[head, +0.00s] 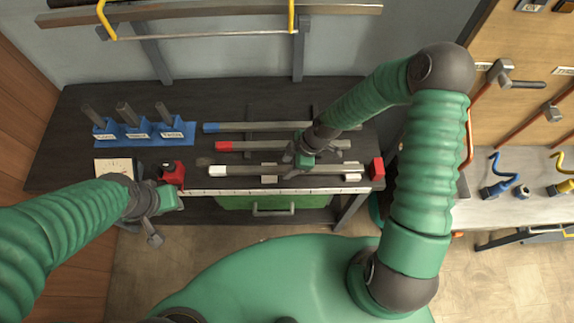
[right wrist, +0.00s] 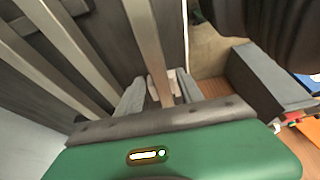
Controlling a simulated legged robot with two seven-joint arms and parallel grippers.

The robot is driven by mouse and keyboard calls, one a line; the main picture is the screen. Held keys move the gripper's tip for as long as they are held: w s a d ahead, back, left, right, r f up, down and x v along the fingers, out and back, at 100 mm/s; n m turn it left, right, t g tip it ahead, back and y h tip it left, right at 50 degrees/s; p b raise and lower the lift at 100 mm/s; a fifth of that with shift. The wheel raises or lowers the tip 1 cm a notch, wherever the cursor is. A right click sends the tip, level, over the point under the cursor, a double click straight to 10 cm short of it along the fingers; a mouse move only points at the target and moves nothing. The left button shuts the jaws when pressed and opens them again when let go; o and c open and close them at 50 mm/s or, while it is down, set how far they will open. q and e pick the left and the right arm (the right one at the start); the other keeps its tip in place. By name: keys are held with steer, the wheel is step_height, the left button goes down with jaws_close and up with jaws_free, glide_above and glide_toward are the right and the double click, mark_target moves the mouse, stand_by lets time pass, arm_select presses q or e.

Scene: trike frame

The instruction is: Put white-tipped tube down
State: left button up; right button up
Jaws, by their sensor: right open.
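The white-tipped tube (head: 240,170) lies level along the front of the dark workbench, its white end to the left. My right gripper (head: 300,168) is over its middle. In the right wrist view the open fingers (right wrist: 158,92) stand on either side of a grey tube (right wrist: 146,40), which passes between them. My left gripper (head: 165,198) is at the bench's front left edge beside the red vise (head: 172,175); its jaws are too small to read.
The red-tipped tube (head: 260,146) and blue-tipped tube (head: 250,127) lie behind, roughly parallel. A blue holder (head: 143,134) with upright grey pieces stands at the back left. A red block (head: 377,169) is at the right end. A green drawer (head: 235,203) is below.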

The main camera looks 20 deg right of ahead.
steer(key=s+d+r+m+h, duration=0.2)
steer(key=s+d+r+m, duration=0.1)
steer(key=r+m, duration=0.4)
steer(key=s+d+r+m+t+h, duration=0.1)
steer(key=s+d+r+m+h, duration=0.1)
steer(key=s+r+m, duration=0.4)
step_height(320, 180, up, 4)
steer(key=shift+s+d+f+m, duration=0.15)
steer(key=shift+d+m, duration=0.45)
steer(key=shift+m, duration=0.3)
steer(key=shift+d, duration=0.25)
steer(key=shift+a, duration=0.15)
